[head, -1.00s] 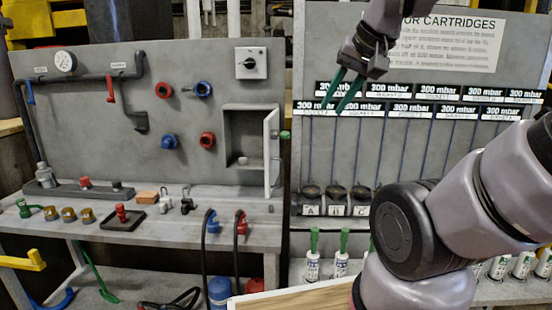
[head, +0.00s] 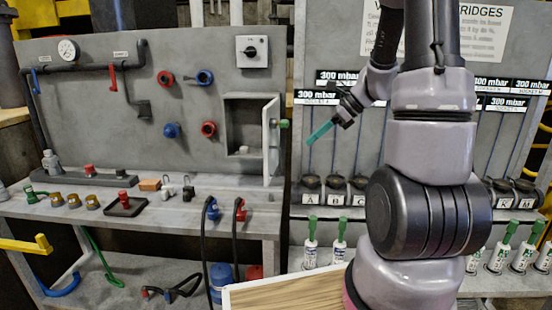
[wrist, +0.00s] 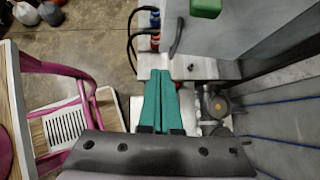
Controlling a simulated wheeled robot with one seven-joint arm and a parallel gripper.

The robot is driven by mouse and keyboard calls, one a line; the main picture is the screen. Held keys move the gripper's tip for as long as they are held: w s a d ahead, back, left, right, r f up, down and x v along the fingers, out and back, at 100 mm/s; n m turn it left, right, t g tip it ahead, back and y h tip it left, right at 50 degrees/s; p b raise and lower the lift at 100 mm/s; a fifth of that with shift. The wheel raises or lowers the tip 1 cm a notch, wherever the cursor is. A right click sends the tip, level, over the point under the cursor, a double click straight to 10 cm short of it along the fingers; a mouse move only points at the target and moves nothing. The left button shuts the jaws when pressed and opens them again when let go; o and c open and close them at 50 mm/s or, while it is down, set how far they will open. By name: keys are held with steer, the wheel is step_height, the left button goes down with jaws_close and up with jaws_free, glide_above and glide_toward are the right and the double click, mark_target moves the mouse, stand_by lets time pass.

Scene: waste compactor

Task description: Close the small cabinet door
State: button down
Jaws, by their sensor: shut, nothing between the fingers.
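The small cabinet (head: 237,147) is a grey box recess in the upright panel, and its inside shows. Its white door (head: 271,142) stands open, hinged on the right and sticking out toward me, with a green knob (head: 284,124) on its right face. In the wrist view a green block at the top edge (wrist: 206,8) looks like this knob. My gripper (head: 310,142) has green fingers, shut and empty. In the head view it is to the right of the door and a little lower than the knob, apart from both. The fingers also show in the wrist view (wrist: 160,75).
A grey workbench (head: 150,222) below the panel holds valves and small fittings. Red and blue hose connectors (head: 239,208) stand at its right end. A cartridge board with labels (head: 325,97) stands to the right, with several green-capped bottles below.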

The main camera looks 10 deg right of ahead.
glide_toward(268, 164)
step_height(268, 164, down, 4)
steer(key=shift+w+a+f, duration=0.1)
steer(key=shift+w+a, duration=0.2)
steer(key=shift+a, duration=0.65)
steer(key=shift+w+a+f, duration=0.1)
steer(key=shift+w+a, duration=0.2)
steer(key=shift+a, duration=0.65)
steer(key=shift+a, duration=0.15)
